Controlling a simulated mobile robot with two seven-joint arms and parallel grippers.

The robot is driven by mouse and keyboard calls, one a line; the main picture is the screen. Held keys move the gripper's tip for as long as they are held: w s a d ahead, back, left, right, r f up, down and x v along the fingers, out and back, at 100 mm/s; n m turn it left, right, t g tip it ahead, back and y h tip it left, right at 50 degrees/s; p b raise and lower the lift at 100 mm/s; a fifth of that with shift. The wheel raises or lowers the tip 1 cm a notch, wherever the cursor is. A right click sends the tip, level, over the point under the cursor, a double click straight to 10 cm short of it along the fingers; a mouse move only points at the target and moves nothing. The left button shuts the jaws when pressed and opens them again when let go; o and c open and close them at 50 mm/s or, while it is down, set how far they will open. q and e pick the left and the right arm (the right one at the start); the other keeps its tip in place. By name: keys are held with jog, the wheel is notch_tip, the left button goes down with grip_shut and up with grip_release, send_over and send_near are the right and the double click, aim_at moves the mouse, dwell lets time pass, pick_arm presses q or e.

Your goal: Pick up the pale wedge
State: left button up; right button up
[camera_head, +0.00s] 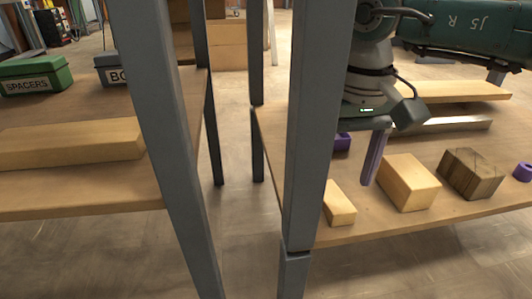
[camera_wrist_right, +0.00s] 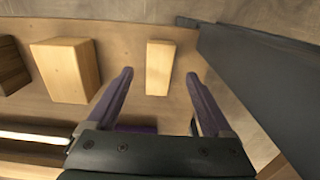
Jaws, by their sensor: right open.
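A small pale wooden piece, which I take for the pale wedge (camera_head: 340,205), lies near the front edge of the right table, partly behind a grey post. In the right wrist view the pale wedge (camera_wrist_right: 160,58) shows between and beyond the fingertips; its taper is hard to tell. My right gripper (camera_head: 371,170) points down above the table, just behind the wedge, with one purple finger clear. In the right wrist view the right gripper (camera_wrist_right: 160,75) is open, its fingers apart with nothing held. My left gripper is out of view.
A larger pale block (camera_head: 408,182) and a dark wooden block (camera_head: 470,174) stand right of the wedge. A purple piece (camera_head: 342,142) lies behind it, another (camera_head: 523,172) far right. Grey posts (camera_head: 318,110) cross in front. The left table (camera_head: 80,195) holds a long plank (camera_head: 70,143).

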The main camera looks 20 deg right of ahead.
aim_at(337, 200)
notch_tip(337, 200, down, 5)
jog(key=b, duration=0.4)
jog(key=shift+r, duration=0.1)
jog(key=shift+w, duration=0.15)
jog(key=c, duration=0.3)
grip_shut()
